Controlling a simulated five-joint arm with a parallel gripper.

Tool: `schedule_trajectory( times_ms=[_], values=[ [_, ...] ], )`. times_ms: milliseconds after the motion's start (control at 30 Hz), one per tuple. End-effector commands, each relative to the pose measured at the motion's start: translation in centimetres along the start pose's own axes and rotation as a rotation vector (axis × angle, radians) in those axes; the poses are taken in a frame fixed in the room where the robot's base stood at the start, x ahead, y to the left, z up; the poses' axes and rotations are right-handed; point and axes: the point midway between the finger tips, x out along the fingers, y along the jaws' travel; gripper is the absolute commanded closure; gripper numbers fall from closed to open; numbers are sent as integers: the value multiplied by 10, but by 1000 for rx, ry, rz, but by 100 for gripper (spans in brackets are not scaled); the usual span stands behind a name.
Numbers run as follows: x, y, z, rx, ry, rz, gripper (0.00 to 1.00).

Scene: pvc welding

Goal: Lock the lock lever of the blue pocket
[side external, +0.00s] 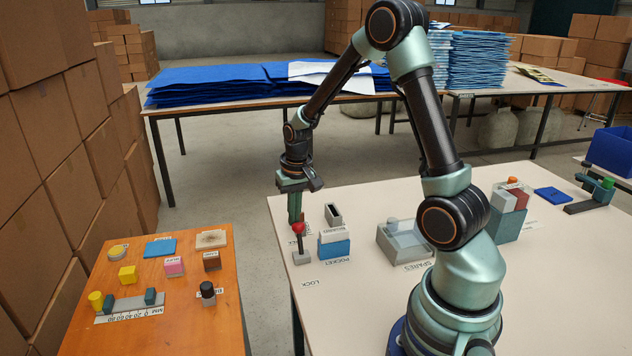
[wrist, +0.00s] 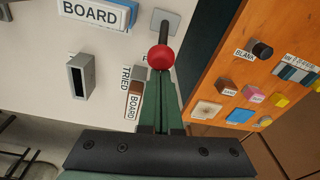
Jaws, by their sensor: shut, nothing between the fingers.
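The lock lever (side external: 299,246) stands at the near left edge of the white table, beside the LOCK label. It has a red ball knob on a dark stem over a grey base (side external: 301,258). The blue pocket (side external: 334,249) sits just right of it, with a white upper part. My gripper (side external: 296,222) points down, its green fingers shut and empty, right at the red knob. In the wrist view the red knob (wrist: 161,58) shows at the fingertips, and the grey base plate (wrist: 172,18) lies beyond it. I cannot tell whether the fingers touch the knob.
A grey slotted holder (side external: 333,214) stands behind the pocket. A brown block (wrist: 133,105) lies close beside my fingers. The orange table (side external: 130,335) with several small blocks is left, across a gap.

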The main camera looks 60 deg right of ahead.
Motion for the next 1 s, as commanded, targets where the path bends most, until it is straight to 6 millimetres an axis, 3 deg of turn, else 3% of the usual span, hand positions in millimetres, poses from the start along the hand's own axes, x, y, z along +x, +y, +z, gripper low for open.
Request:
schedule_trajectory(
  times_ms=[367,700,1000],
  values=[
    [-9,-3,15,-2,-2,-1,100],
    [-17,-9,43,-2,-1,-5,100],
    [-17,-8,42,0,-2,-5,100]
  ],
)
